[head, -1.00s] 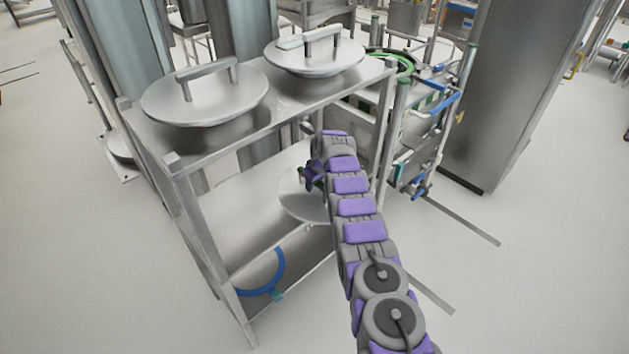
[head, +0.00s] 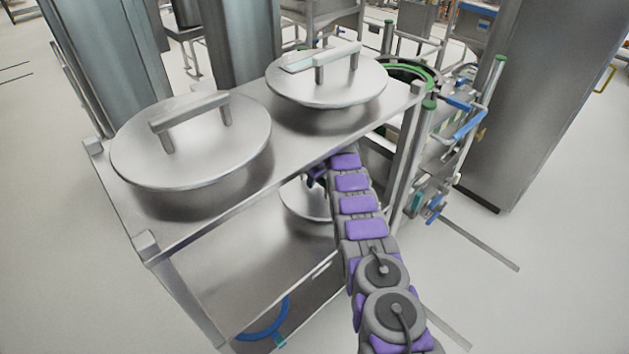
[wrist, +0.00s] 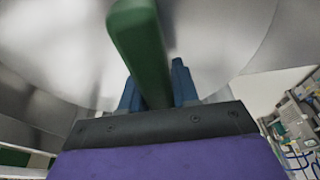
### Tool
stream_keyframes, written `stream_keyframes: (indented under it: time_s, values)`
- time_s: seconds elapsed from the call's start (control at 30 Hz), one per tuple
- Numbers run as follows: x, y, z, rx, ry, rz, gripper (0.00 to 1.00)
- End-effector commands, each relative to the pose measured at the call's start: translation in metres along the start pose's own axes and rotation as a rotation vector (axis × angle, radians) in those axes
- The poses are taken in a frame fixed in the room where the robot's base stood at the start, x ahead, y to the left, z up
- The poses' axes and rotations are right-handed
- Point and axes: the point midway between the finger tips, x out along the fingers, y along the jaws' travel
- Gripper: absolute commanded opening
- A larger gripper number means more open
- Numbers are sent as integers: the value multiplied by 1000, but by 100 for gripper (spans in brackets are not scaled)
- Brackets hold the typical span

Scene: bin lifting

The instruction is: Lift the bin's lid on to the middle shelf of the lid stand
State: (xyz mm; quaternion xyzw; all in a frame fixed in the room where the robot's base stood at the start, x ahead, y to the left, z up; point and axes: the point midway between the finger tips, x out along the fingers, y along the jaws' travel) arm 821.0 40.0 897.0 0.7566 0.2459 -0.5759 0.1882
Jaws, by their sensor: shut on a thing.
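The lid stand (head: 215,205) is a metal frame with a top shelf and a middle shelf (head: 225,255). A round grey lid (head: 300,204) is at the middle shelf's level, partly hidden by the top shelf's edge and my arm. My gripper (head: 318,176) reaches in under the top shelf, mostly hidden. In the wrist view, the blue fingers of my gripper (wrist: 155,88) are shut on the lid's green handle (wrist: 140,45), with the lid's grey disc (wrist: 215,45) around it. I cannot tell whether the lid touches the shelf.
Two other lids with handles, one left (head: 185,165) and one right (head: 340,88), lie on the top shelf. That shelf's front edge is close above my arm. A blue curved part (head: 265,325) shows low under the stand. A tall grey cabinet (head: 545,90) stands right.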

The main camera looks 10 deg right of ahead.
Motion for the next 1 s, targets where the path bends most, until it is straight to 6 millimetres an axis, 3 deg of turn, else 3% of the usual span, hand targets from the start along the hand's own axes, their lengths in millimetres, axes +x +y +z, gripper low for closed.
stream_keyframes:
  time_s: [0.73,1.0]
  values:
    - [13,1,1,0,7,1,0]
    - [26,1,4,-1,8,2,0]
